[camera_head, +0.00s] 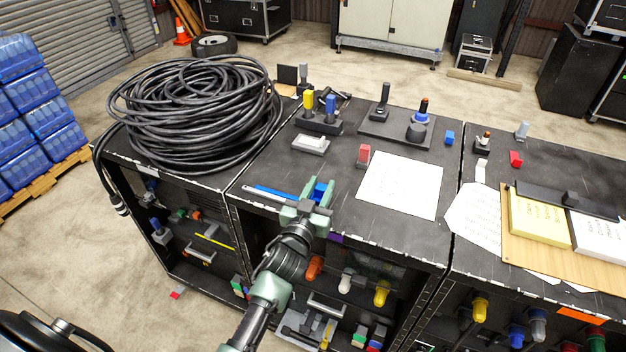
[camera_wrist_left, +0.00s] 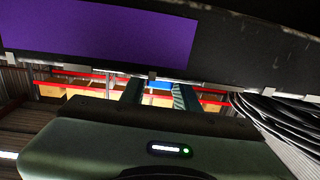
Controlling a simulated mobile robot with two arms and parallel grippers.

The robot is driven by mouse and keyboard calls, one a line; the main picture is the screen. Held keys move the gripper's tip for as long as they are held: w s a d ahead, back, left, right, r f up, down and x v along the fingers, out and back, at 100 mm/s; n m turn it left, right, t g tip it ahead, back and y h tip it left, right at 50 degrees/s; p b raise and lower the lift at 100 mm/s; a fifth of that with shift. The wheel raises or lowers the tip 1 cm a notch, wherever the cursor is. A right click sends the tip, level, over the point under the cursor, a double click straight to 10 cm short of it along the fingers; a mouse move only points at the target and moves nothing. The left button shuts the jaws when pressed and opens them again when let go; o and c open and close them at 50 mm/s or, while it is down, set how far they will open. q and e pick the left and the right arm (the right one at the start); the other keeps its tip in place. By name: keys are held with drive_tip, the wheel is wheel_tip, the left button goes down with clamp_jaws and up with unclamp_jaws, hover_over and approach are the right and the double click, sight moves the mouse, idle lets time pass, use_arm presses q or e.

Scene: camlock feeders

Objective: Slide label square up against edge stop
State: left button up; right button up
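A purple label (camera_head: 335,238) shows at the front edge of the middle black case, just below and right of my left gripper. In the left wrist view the purple label (camera_wrist_left: 100,35) is a large flat rectangle on a dark surface, cut off by the picture edge. My left gripper (camera_head: 319,192) is at the front edge of the case top, its green fingers apart. A blue piece (camera_head: 321,189) shows between them; I cannot tell whether they touch it. In the left wrist view the fingers (camera_wrist_left: 158,95) stand apart below the label. I cannot single out the edge stop. My right gripper is not in view.
A blue and white strip (camera_head: 270,194) lies left of the gripper. A white sheet (camera_head: 400,185) and red block (camera_head: 363,155) lie behind and right. A black cable coil (camera_head: 195,115) fills the left case. Coloured knobs (camera_head: 381,293) stick out of the front below.

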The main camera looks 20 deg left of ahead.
use_arm(q)
drive_tip(key=o, duration=0.3)
drive_tip(key=shift+s, duration=0.15)
drive_tip(key=s+b, duration=0.1)
drive_tip(key=s, duration=0.6)
drive_tip(key=shift+s+d+b, duration=0.1)
drive_tip(key=shift+s+b, duration=0.25)
drive_tip(key=shift+b, duration=0.05)
